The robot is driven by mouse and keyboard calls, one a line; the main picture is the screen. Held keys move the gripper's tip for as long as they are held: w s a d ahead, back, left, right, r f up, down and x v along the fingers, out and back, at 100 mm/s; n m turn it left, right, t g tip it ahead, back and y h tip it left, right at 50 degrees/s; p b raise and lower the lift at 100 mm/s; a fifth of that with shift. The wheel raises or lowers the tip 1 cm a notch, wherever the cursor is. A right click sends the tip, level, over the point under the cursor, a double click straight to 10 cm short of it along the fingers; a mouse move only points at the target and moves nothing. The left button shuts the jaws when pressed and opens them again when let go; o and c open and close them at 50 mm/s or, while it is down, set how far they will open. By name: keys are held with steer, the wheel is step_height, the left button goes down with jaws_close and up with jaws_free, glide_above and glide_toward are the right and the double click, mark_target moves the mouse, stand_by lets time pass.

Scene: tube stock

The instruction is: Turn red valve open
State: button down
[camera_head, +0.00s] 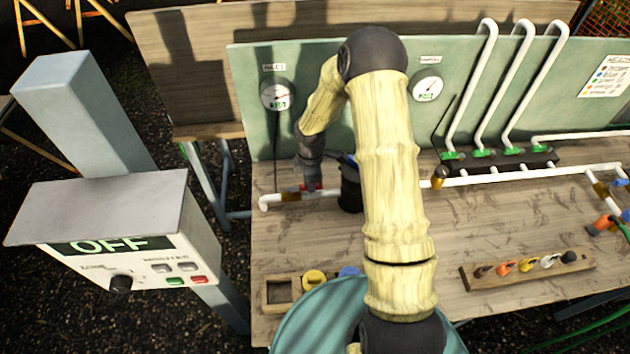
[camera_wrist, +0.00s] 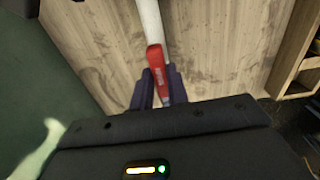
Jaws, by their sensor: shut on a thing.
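The red valve (camera_head: 312,187) sits on the white pipe near its left end, below the left gauge, in the head view. Its red handle (camera_wrist: 156,62) shows clearly in the wrist view, in line with the white pipe (camera_wrist: 149,20) behind it. My gripper (camera_wrist: 158,88) has its two dark fingers close on either side of the handle's near end, shut on it. In the head view my gripper (camera_head: 310,175) reaches down to the valve from above, and the fingers partly hide the valve body.
A left gauge (camera_head: 276,95) and a right gauge (camera_head: 427,88) are on the green back panel (camera_head: 330,130). A control box (camera_head: 130,235) reading OFF stands at left. A wooden rack (camera_head: 530,268) with several coloured pieces lies at right.

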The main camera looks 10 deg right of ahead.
steer(key=shift+d, duration=0.2)
steer(key=c, duration=1.4)
jaws_free()
steer(key=shift+o, duration=0.2)
steer(key=shift+a, duration=0.1)
step_height(320, 180, up, 17)
steer(key=b, duration=0.3)
steer(key=shift+r, duration=0.2)
